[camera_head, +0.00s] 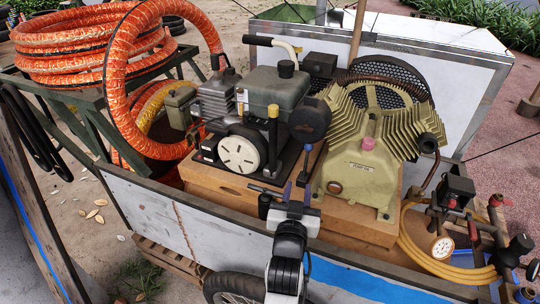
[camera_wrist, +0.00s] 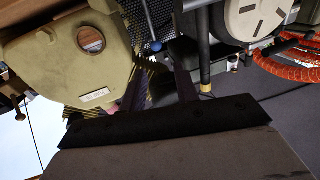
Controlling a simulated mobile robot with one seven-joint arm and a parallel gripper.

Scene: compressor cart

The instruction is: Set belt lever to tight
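A black upright lever with a yellow cap (camera_head: 272,128) stands between the engine and the compressor; I take it to be the belt lever. It also shows upside down in the wrist view (camera_wrist: 205,55), its yellow cap lowest. My gripper (camera_head: 296,178) is in front of the compressor base, right of and below the cap in the head view. Its two fingers are apart with nothing seen between them; they also show in the wrist view (camera_wrist: 160,88). The lever is outside the fingers, beside the right one in the wrist view. No tight marking is readable.
The green compressor (camera_head: 362,160) stands close to the right of my gripper. The engine with a white round cover (camera_head: 239,155) is to the left. An orange hose (camera_head: 118,85) coils at the left. Gauges and a yellow hose (camera_head: 425,262) occupy the right corner. The cart's near wall (camera_head: 150,215) lies in front.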

